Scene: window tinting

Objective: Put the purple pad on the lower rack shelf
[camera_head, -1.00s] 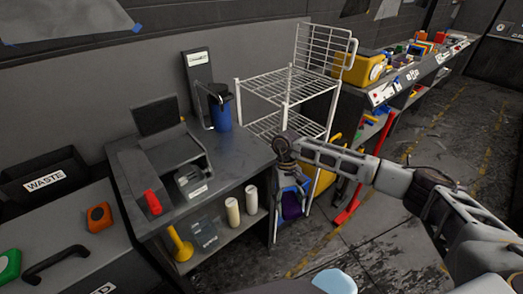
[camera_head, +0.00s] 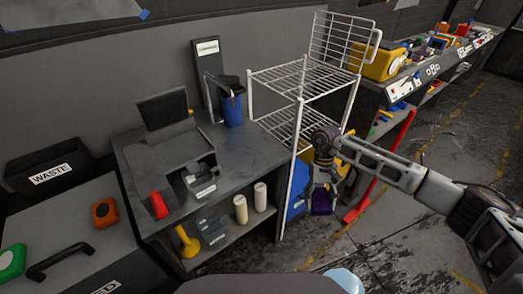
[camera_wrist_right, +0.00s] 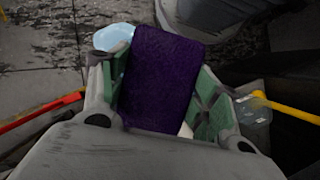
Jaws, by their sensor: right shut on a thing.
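The purple pad (camera_wrist_right: 160,75) is a dark purple block held between the green-lined fingers of my right gripper (camera_wrist_right: 158,95) in the right wrist view. In the head view the pad (camera_head: 321,203) hangs below my right gripper (camera_head: 322,185), in front of the white wire rack (camera_head: 297,110). The rack has an upper shelf (camera_head: 300,78) and a lower shelf (camera_head: 285,122). The pad is lower than the lower shelf in the picture and looks apart from it. My left gripper is not in view.
A dark workbench (camera_head: 255,150) with a blue container (camera_head: 232,110) stands left of the rack. A red bar (camera_head: 385,165) and a long cluttered counter (camera_head: 425,75) lie to the right. A blue object (camera_head: 297,190) stands under the rack.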

